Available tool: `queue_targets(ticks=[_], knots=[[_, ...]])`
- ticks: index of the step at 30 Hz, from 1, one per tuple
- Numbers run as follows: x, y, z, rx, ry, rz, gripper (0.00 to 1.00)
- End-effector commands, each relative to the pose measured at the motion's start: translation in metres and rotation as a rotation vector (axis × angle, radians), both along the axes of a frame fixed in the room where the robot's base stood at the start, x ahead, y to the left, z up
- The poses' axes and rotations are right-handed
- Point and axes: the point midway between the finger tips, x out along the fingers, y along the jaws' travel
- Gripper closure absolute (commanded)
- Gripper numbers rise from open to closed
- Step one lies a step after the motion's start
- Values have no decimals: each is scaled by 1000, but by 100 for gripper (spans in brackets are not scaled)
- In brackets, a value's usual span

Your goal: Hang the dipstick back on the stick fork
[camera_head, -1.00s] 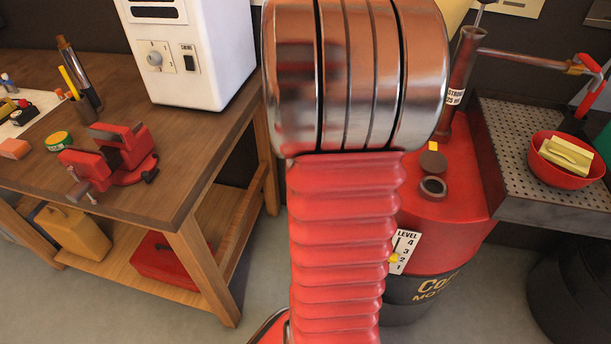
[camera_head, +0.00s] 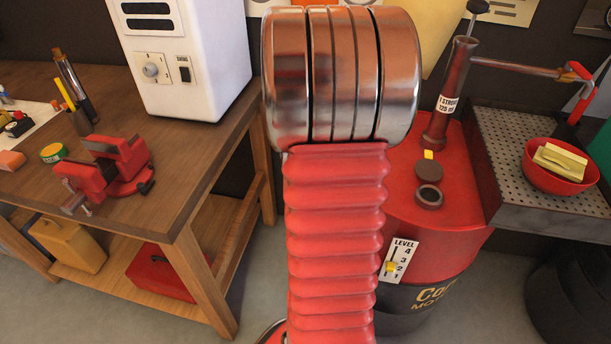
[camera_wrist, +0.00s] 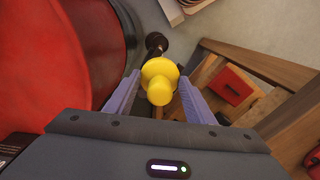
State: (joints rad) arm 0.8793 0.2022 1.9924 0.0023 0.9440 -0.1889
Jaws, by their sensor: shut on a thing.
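My gripper (camera_wrist: 160,88) is shut on the dipstick (camera_wrist: 160,80), whose round yellow handle shows between the two pale purple fingers in the wrist view. Most of the dipstick below the handle is hidden by the handle. A dark rod with a rounded end (camera_wrist: 157,42) shows just beyond the handle; I cannot tell whether it is part of the dipstick or of something else. In the head view my own arm hides the gripper and the dipstick. I cannot make out the stick fork for certain in either view.
A red drum (camera_head: 400,190) stands right of my arm, with a dark round opening (camera_head: 429,197) and a level plate (camera_head: 403,256). A perforated tray (camera_head: 500,150) holds a red bowl (camera_head: 545,178). A wooden bench (camera_head: 180,190) with a red vise (camera_head: 125,165) is at left. Grey floor lies between.

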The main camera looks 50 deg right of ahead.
Motion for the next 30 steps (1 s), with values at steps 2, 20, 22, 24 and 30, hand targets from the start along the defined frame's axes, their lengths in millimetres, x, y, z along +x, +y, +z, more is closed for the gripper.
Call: queue_targets(ticks=[2, 20, 22, 24, 30], knots=[[0, 0, 0, 0, 0, 0, 88], [0, 0, 1, 0, 0, -1, 29], [0, 0, 3, 0, 0, -1, 29], [0, -1, 8, -1, -1, -1, 29], [0, -1, 34, -3, -2, -1, 29]])
